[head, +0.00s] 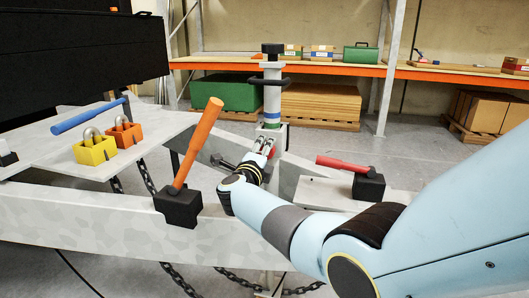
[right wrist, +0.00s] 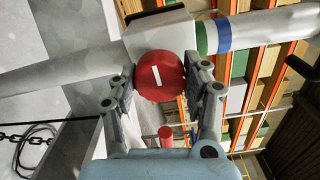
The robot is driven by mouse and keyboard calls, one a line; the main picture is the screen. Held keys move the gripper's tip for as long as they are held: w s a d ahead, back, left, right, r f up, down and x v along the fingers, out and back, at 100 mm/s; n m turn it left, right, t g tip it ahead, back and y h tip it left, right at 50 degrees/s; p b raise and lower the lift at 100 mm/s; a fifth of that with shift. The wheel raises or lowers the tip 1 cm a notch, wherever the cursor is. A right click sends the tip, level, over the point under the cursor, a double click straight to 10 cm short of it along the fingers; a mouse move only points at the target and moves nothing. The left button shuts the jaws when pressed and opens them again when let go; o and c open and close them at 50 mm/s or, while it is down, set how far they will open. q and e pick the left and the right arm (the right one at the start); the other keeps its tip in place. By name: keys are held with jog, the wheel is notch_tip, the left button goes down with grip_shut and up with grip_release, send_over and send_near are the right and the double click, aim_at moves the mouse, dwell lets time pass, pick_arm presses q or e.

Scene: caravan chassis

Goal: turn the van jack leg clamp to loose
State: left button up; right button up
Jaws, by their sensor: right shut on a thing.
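The jack leg (head: 272,95) stands upright in its clamp block (head: 280,133) on the grey chassis frame. The clamp has a round red knob (right wrist: 160,77) with a short white mark on its face, set into the pale block in the right wrist view. My right gripper (head: 265,147) reaches the clamp from the front. In the right wrist view its two fingers (right wrist: 160,90) are on either side of the red knob, shut on it. The knob is mostly hidden behind the gripper in the head view. My left gripper is not in view.
Yellow (head: 95,150) and orange padlocks (head: 125,135) and a blue-handled tool (head: 88,117) are on the left plate. Chains hang below.

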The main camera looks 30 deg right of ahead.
jog(key=o, duration=1.1)
jog(key=shift+a, duration=0.1)
jog(key=shift+o, duration=0.3)
jog(key=v, duration=0.7)
jog(key=shift+s+a, duration=0.15)
jog(key=shift+s, duration=0.05)
